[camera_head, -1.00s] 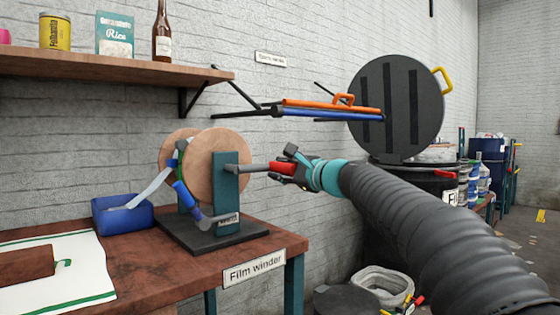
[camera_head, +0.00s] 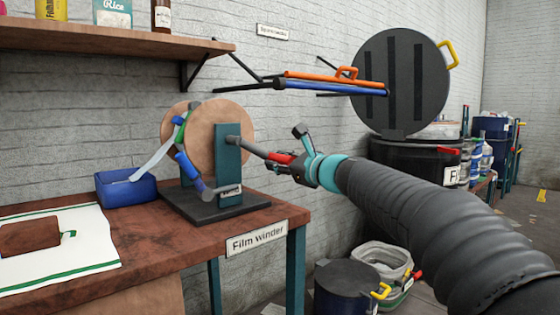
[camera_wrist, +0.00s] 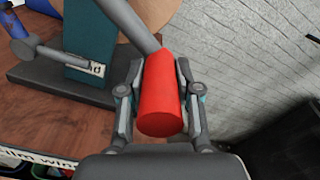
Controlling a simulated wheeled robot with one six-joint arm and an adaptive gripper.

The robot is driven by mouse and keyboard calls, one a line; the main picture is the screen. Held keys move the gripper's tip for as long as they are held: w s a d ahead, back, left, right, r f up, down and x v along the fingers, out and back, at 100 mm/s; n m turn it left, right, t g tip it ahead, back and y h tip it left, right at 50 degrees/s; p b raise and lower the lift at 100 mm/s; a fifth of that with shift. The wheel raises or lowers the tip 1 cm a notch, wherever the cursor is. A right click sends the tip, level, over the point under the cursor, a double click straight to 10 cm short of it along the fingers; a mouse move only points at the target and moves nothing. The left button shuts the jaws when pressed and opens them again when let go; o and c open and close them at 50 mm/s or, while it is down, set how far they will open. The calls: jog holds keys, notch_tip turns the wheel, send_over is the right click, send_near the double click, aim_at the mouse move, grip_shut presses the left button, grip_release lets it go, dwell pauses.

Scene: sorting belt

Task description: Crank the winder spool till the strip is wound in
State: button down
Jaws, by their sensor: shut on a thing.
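The film winder stands on a dark base on the wooden table, with a teal upright (camera_head: 228,165) and a tan round spool (camera_head: 238,120). A pale strip (camera_head: 153,160) runs from a blue bin (camera_head: 125,189) up to the spool. A grey crank arm (camera_head: 252,150) comes off the upright and ends in a red handle (camera_wrist: 162,95). My gripper (camera_head: 292,166) is shut around the red handle, one finger on each side in the wrist view. A blue-handled lever (camera_head: 190,172) hangs at the winder's front. The strip's far end inside the bin is hidden.
A white cloth (camera_head: 60,250) with a brown block lies at the table's left. A wooden shelf (camera_head: 110,42) hangs above. A black drum (camera_head: 410,165) with raised lid stands behind my arm.

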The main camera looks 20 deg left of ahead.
jog(key=c, duration=0.8)
grip_release()
jog(key=v, duration=1.2)
jog(key=shift+f, duration=0.1)
